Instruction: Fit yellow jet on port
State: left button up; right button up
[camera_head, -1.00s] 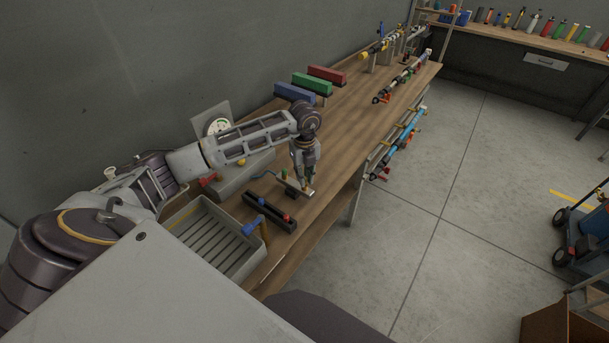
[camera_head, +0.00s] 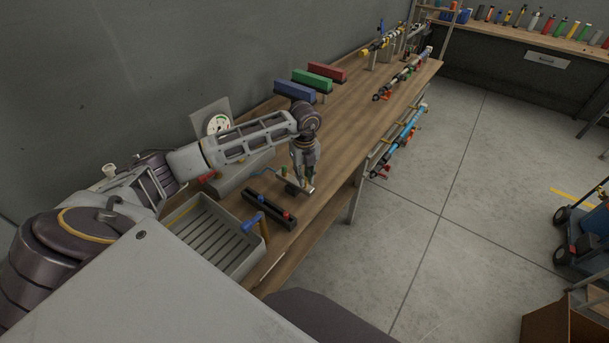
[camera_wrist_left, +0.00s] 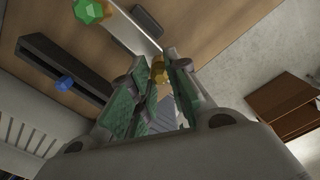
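My left gripper (camera_head: 305,181) points down just over a metal bar (camera_head: 293,189) on the workbench. In the left wrist view the yellow jet (camera_wrist_left: 158,72) shows between the green-padded fingertips (camera_wrist_left: 161,76), with pads close on both sides of it. The fingers partly hide the jet, and its lower end and any port beneath it cannot be made out. A green jet (camera_wrist_left: 90,11) sits by the pale bar (camera_wrist_left: 138,24) in the wrist view. A dark rack (camera_head: 262,205) holds a red piece (camera_head: 287,214) and a blue piece (camera_wrist_left: 65,82). My right gripper is not in view.
A gauge (camera_head: 218,124) stands behind my forearm. Blue, green and red blocks (camera_head: 312,82) line the wall side. The bench's right edge is close to the bar.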

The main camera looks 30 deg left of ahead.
pick_arm(q)
jog(key=o, duration=0.4)
jog(key=shift+c, duration=0.2)
notch_tip(320, 180, up, 12)
dwell(0.6)
dwell(1.0)
